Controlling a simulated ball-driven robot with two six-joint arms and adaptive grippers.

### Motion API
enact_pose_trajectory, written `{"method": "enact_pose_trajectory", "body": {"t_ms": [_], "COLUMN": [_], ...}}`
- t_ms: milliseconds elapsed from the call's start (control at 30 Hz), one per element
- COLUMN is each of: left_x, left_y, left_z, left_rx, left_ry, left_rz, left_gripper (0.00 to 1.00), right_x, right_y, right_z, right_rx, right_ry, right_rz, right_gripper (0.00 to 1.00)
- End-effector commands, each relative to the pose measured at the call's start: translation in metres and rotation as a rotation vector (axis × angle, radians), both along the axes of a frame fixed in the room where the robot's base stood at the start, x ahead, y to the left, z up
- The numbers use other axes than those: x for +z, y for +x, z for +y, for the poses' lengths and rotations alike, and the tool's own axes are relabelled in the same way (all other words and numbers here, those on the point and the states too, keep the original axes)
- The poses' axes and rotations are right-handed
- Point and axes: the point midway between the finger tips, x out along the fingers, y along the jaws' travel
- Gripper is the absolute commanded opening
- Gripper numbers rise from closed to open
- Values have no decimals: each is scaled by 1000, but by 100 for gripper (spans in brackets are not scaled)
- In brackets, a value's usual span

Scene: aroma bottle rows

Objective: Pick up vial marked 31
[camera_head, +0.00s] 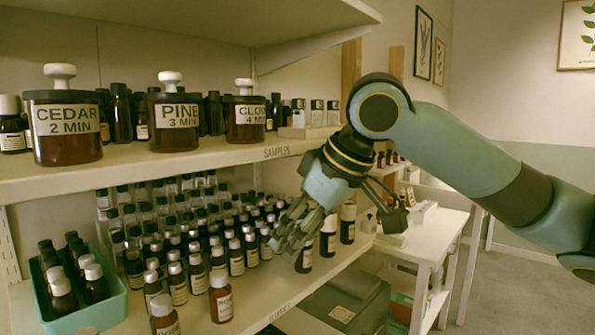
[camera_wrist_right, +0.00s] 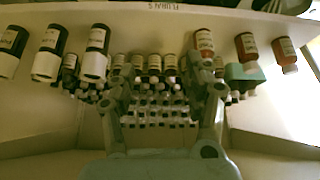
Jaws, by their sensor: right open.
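No label reading 31 is legible, so I cannot tell which vial is marked 31. Rows of small dark bottles (camera_head: 237,262) with pale labels stand on the lower shelf, with dark-capped vials (camera_head: 142,193) behind them. My right gripper (camera_head: 290,243) is at the right end of these rows, in front of the dark bottles, and hides some of them. It is open, with nothing seen between its fingers. In the right wrist view the gripper's fingers (camera_wrist_right: 165,90) are spread, with a row of labelled bottles (camera_wrist_right: 137,66) beyond them. My left gripper is not in view.
A teal tray (camera_head: 112,305) of bottles stands at the lower left. The upper shelf (camera_head: 220,153) holds CEDAR (camera_head: 65,125), PINE and clove jars above the rows. A white table (camera_head: 430,235) stands at right.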

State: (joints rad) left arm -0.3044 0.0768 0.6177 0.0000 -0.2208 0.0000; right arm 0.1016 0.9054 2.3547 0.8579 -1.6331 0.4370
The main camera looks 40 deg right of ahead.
Motion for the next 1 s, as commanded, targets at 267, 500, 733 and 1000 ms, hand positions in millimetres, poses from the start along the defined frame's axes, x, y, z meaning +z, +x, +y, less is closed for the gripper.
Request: {"method": "enact_pose_trajectory", "body": {"t_ms": [267, 500, 733, 1000], "left_x": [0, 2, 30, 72], "left_y": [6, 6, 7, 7], "left_z": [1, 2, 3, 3], "left_rx": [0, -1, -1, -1], "left_ry": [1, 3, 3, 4], "left_rz": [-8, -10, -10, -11], "left_gripper": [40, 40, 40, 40], "right_x": [155, 231, 244, 244], "right_y": [-3, -36, -24, 11], "right_z": [-57, -77, -79, -82], "right_rx": [-144, -269, -281, -280], "right_ry": [-16, 16, 28, 31], "right_rz": [-32, -40, -34, -35], "right_gripper": [51, 51, 51, 51]}}
